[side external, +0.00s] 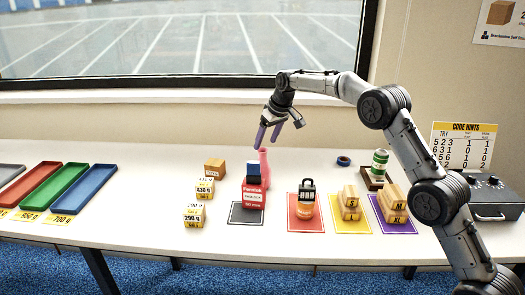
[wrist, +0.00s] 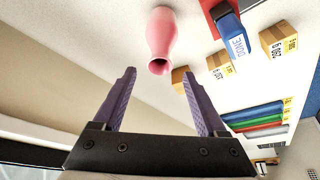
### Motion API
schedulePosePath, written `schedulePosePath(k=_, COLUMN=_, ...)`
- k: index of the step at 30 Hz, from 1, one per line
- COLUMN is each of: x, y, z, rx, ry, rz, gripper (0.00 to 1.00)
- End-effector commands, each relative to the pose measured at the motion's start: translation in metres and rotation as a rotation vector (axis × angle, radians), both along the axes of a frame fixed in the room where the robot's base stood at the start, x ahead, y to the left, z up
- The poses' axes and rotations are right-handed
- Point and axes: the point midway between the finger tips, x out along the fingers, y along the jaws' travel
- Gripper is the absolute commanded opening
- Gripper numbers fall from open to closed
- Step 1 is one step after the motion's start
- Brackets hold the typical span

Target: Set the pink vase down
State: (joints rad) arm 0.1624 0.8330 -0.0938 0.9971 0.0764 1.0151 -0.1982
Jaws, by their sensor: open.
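The pink vase (side external: 264,163) stands upright on the white table, behind and slightly right of a red box with a dark blue block on top. In the wrist view the vase (wrist: 161,38) shows whole, its mouth toward me. My gripper (side external: 268,134) is above the vase with its purple fingers spread and nothing between them. In the wrist view my gripper (wrist: 158,88) has a wide gap between its fingertips, and the vase lies beyond them, apart from both. The vase's lower part is partly hidden by the red box in the side view.
The red box (side external: 252,196) stands on a black-bordered mat, close in front of the vase. Coloured trays (side external: 58,187) lie far left. The table behind the vase is clear.

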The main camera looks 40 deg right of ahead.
Motion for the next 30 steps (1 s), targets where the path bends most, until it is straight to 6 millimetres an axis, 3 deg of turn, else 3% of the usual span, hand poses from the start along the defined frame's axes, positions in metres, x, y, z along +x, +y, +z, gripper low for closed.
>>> schedulePosePath(k=5, x=-0.007, y=0.000, z=0.018, rx=0.000, ry=0.000, rz=0.000, gripper=0.75)
schedulePosePath(k=14, x=-0.012, y=0.001, z=0.025, rx=0.000, ry=-0.001, rz=0.000, gripper=0.75)
schedulePosePath(k=17, x=-0.024, y=0.007, z=0.041, rx=-0.001, ry=-0.008, rz=0.000, gripper=0.75)
schedulePosePath(k=20, x=-0.052, y=0.017, z=0.067, rx=-0.003, ry=-0.016, rz=0.000, gripper=0.75)
schedulePosePath(k=23, x=-0.091, y=0.030, z=0.094, rx=-0.004, ry=-0.024, rz=-0.001, gripper=0.75)
schedulePosePath(k=30, x=-0.200, y=0.058, z=0.134, rx=-0.004, ry=-0.043, rz=-0.005, gripper=0.75)
